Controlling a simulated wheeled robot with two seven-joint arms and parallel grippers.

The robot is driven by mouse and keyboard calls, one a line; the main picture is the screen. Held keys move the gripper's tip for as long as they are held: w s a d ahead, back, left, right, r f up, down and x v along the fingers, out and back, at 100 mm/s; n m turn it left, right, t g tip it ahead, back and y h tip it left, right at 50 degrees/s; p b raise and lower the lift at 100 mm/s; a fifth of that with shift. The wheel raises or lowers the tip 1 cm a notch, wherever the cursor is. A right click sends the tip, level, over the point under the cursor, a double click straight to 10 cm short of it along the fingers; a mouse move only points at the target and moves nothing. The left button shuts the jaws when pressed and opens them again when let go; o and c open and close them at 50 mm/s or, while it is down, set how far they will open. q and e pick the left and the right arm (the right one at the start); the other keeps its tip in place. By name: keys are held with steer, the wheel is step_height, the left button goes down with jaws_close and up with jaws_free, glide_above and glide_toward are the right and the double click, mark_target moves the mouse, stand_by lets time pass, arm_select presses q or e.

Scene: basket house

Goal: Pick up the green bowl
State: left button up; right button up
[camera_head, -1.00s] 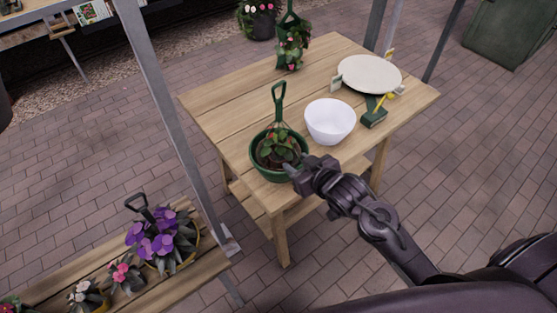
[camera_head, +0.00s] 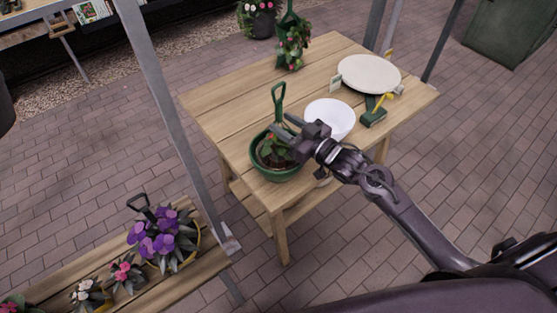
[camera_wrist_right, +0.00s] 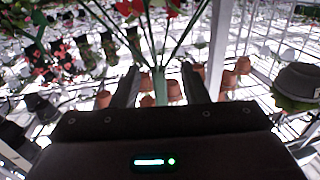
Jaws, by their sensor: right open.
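The green bowl (camera_head: 277,176) stands upright on the near corner of the wooden table (camera_head: 225,105). It holds a leafy plant, and a green-handled tool (camera_head: 278,100) rises at its back. My right gripper (camera_head: 279,121) is over the bowl's upper right side, fingers pointing left, open. I cannot tell whether it touches the plant or the handle. In the right wrist view the two fingers (camera_wrist_right: 157,84) are apart, with green stems and red flowers seen between and above them. The bowl's rim is partly hidden by the gripper. My left gripper is not in view.
A white bowl (camera_head: 333,116) stands just behind my gripper, partly hidden by it. A round cream plate (camera_head: 369,73) and a green tool with a yellow part (camera_head: 374,115) lie to the right. A potted climber (camera_head: 292,45) stands at the back. A metal post (camera_head: 165,110) rises at left.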

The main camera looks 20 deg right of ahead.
mark_target(281, 120)
steer(key=x, duration=0.1)
steer(key=p+x, duration=0.1)
steer(key=x, duration=0.1)
steer(key=shift+w+r+p, duration=0.3)
steer(key=shift+w+p, duration=0.05)
steer(key=shift+w, duration=0.05)
steer(key=shift+w+a+f, duration=0.2)
steer(key=shift+w+a, duration=0.15)
jaws_close()
steer(key=shift+r, duration=0.1)
